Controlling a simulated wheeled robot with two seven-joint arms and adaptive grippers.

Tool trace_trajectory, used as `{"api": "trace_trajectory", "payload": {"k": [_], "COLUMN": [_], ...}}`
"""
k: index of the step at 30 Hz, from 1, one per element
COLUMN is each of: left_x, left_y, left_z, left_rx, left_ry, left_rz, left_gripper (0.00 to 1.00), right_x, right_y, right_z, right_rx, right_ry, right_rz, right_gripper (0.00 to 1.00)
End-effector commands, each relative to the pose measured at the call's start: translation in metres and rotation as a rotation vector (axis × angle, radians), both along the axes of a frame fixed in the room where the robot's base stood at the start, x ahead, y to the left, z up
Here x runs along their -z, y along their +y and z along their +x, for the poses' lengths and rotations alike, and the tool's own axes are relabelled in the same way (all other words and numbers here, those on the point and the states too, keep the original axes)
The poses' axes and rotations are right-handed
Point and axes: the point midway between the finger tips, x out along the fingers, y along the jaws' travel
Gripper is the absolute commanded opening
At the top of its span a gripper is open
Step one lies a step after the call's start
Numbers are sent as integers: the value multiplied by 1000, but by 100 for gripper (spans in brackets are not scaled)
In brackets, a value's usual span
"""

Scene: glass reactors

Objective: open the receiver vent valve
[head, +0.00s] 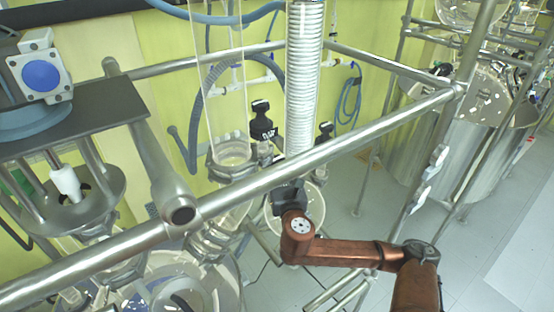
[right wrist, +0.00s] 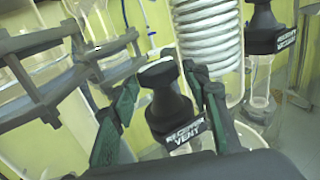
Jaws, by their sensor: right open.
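The receiver vent valve (right wrist: 168,100) is a black knob with a rounded top and a white-lettered label, seen in the right wrist view. My right gripper (right wrist: 163,78) is open, with one dark green-padded finger on each side of this knob. A gap shows on the left side; contact on the right side is unclear. In the head view my right gripper (head: 289,194) is a small dark shape at the end of the copper-coloured arm, below the coil column. Its fingers are hard to make out there. My left gripper is out of view.
A similar black valve labelled receiver vacuum (right wrist: 268,35) stands to the right in the wrist view. A white coil column (right wrist: 208,45) rises behind the vent knob. A steel frame rail (head: 330,150) crosses above my right gripper. Glass vessels and clamps crowd the left.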

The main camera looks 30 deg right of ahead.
Motion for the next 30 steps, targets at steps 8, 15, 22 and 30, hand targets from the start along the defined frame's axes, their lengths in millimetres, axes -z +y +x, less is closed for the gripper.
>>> {"api": "trace_trajectory", "payload": {"k": [8, 15, 22, 30], "left_x": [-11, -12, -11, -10], "left_y": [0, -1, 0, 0], "left_z": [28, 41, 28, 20], "left_rx": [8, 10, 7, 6], "left_ry": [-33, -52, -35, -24], "left_rz": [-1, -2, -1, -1], "left_gripper": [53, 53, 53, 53], "right_x": [-1, 1, 0, 0], "right_y": [-8, -7, -7, -7], "right_z": [24, 26, 26, 26], "right_rx": [-2, -4, -4, -4], "right_ry": [-1, 0, 0, -1], "right_rz": [3, 3, 3, 3], "right_gripper": [43, 43, 29, 11]}}
